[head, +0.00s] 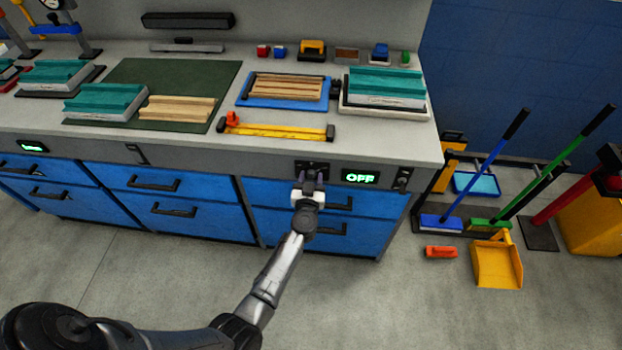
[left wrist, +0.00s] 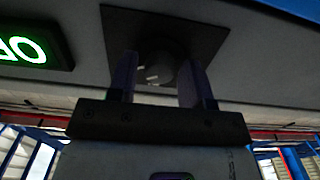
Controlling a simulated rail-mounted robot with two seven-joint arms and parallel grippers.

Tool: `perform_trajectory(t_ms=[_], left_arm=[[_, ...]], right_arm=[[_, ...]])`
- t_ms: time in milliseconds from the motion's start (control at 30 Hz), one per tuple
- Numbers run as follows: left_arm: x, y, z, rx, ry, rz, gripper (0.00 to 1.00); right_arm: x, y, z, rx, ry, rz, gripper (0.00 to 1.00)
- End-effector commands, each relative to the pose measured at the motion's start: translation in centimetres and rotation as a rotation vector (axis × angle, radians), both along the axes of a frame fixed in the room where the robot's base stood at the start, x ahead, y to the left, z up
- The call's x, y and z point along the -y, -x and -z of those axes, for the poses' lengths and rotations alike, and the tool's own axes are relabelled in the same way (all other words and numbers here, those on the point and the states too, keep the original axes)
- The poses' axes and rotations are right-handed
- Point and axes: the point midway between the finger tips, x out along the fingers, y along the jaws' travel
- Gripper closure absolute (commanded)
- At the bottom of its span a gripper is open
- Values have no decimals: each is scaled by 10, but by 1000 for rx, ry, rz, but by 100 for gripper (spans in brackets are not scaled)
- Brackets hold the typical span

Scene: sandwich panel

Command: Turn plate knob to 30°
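The plate knob (left wrist: 160,62) is dark and round, on a dark square plate (left wrist: 212,38) at the counter's front edge. In the head view its plate (head: 312,165) shows just above my gripper, which hides the knob. My left gripper (head: 308,180) reaches up to the plate. In the left wrist view its two fingers (left wrist: 160,80) stand on either side of the knob; whether they press on it is unclear. My right gripper is out of view.
A small black switch (head: 403,177) sits right of the display. Blue drawers (head: 275,222) with dark handles lie below the counter. A yellow clamp-like tool (head: 275,130) lies on the counter above the plate. Brooms and an orange dustpan (head: 497,262) stand at the right.

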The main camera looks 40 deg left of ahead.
Motion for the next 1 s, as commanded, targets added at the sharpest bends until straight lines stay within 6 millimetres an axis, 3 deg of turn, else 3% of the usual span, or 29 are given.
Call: perform_trajectory(t_ms=[400, 733, 1000], left_arm=[[0, 0, 0, 0, 0, 0, 93], [0, 0, -1, 38, 59, 1, 93], [1, 0, -2, 156, 237, 1, 93]], right_arm=[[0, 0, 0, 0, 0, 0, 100], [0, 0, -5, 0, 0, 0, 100], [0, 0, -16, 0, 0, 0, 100]])
